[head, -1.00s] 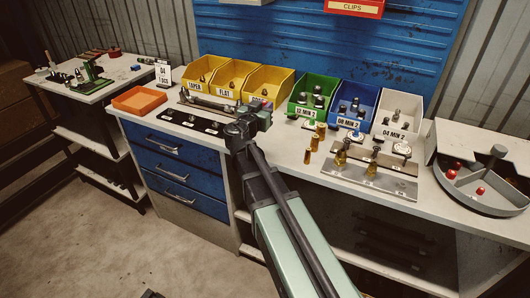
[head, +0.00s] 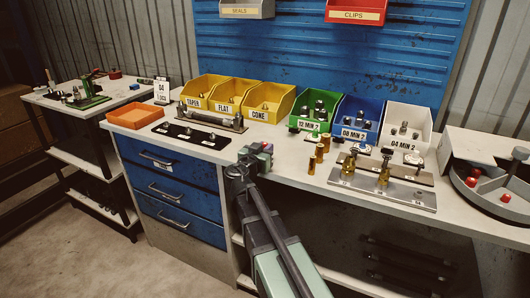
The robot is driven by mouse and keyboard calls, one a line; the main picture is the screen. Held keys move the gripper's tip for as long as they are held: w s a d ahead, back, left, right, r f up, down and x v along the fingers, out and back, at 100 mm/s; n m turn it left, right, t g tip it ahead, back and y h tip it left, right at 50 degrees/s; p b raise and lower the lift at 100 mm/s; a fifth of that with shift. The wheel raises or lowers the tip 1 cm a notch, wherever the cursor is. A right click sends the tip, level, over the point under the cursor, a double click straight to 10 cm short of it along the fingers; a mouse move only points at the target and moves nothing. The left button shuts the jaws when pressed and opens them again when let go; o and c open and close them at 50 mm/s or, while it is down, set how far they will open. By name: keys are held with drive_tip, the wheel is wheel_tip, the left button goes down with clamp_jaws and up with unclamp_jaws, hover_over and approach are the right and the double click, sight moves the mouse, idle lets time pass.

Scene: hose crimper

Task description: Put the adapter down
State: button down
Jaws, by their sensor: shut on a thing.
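My gripper (head: 260,152) is over the front part of the bench (head: 285,160), in front of the yellow CONE bin (head: 260,112). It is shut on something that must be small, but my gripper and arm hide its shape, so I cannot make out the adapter. Several metal fittings stand in the green bin (head: 311,126), the blue bin (head: 352,134) and the white 04 MIN 2 bin (head: 391,141). A black strip (head: 205,138) with small parts on it lies to the left of my gripper.
An orange tray (head: 135,122) sits at the bench's left end. Brass pieces (head: 314,160) and a metal plate with upright fittings (head: 400,193) stand right of my gripper. A round grey tray with red balls (head: 505,197) is at the far right. Bare bench top lies around my gripper.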

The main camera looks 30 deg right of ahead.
drive_tip(key=c, duration=1)
unclamp_jaws()
drive_tip(key=shift+f, duration=0.1)
drive_tip(key=shift+c, duration=0.2)
drive_tip(key=shift+r+p, duration=0.25)
drive_tip(key=shift+p, duration=0.05)
drive_tip(key=v, duration=1.2)
drive_tip(key=s+f+n+g+y, duration=0.2)
drive_tip(key=s+f+g+y, duration=0.4)
drive_tip(key=f, duration=0.4)
drive_tip(key=s+a+f+n+g+y, duration=0.4)
drive_tip(key=s+a+f+n+y, duration=0.3)
drive_tip(key=s+a+n+y, duration=0.1)
drive_tip(key=shift+s+a+f+g, duration=0.15)
drive_tip(key=shift+s+a+g, duration=0.25)
drive_tip(key=shift+a, duration=0.4)
drive_tip(key=shift+o, duration=0.6)
drive_tip(key=shift+a+n, duration=0.15)
drive_tip(key=shift+n, duration=0.15)
